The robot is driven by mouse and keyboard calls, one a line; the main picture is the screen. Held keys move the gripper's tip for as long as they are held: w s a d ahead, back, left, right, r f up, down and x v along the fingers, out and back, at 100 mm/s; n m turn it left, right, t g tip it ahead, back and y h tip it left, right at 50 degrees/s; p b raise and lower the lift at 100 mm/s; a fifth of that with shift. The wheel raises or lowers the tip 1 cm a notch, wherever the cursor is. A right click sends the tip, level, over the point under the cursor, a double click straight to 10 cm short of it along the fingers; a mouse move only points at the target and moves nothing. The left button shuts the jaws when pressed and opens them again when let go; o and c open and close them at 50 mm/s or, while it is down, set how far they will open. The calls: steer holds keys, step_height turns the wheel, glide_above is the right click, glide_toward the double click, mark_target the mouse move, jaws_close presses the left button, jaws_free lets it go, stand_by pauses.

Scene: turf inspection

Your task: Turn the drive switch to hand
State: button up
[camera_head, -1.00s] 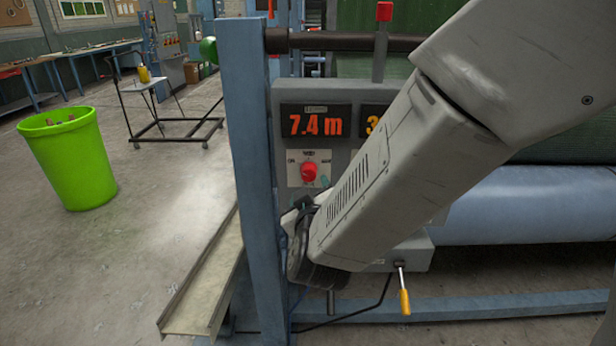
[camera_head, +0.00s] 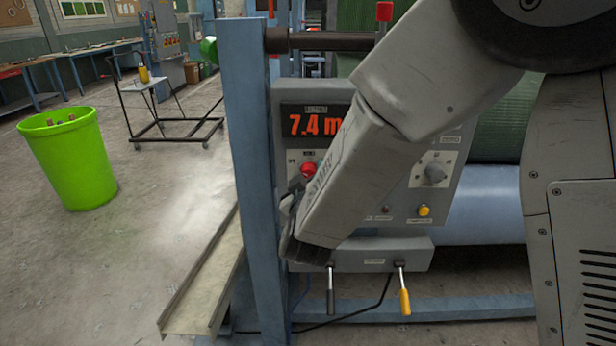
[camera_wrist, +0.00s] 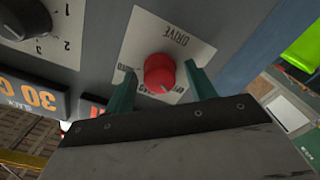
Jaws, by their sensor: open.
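The drive switch is a red round knob (camera_wrist: 159,73) on a pale plate marked DRIVE (camera_wrist: 180,30) in the wrist view, where the picture is turned over. In the head view the red knob (camera_head: 308,170) shows just beside my arm, its plate partly covered. My gripper (camera_wrist: 160,84) is open, with one green finger on each side of the knob. I cannot tell whether the fingers touch it. In the head view my wrist hides the fingertips. The position labels on the plate are partly covered by the fingers.
The grey control panel also carries a 7.4 m display (camera_head: 312,122), a grey dial (camera_head: 435,174), a yellow button (camera_head: 424,210), and a black lever (camera_head: 331,290) and yellow lever (camera_head: 404,295) below. A blue post (camera_head: 250,170) stands close left. A green bin (camera_head: 68,160) is farther left.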

steer(key=c, duration=1)
steer(key=shift+o, duration=0.2)
steer(key=shift+m, duration=0.3)
steer(key=m, duration=1.1)
steer(key=o, duration=1)
steer(key=shift+c, duration=0.2)
